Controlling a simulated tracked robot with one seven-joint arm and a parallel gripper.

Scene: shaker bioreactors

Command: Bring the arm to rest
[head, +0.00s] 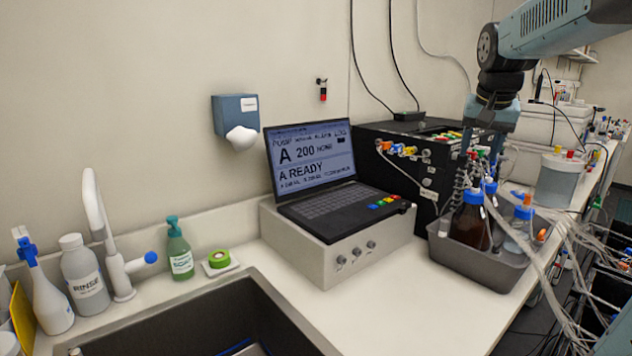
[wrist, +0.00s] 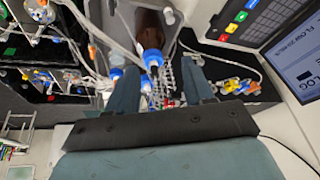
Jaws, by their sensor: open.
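My arm comes in from the top right of the head view, and my gripper (head: 484,145) points down over the bottles in the grey tray (head: 475,265). In the wrist view my gripper (wrist: 163,68) shows two grey-blue fingers spread apart. Between and beyond them are a brown bottle with a blue cap (wrist: 152,60) and some thin chain-like or coiled tubing. I see nothing clamped between the fingers. In the head view the brown bottle (head: 470,222) stands in the tray just below the fingers. Whether a finger touches the tubing or cap is unclear.
A black pump box (head: 410,165) stands behind the tray. A laptop (head: 318,165) sits on a grey box (head: 335,250) to the left. Clear tubes (head: 560,290) drape over the right counter edge. A sink (head: 200,325), faucet (head: 105,235) and bottles occupy the left. Bare counter lies in front.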

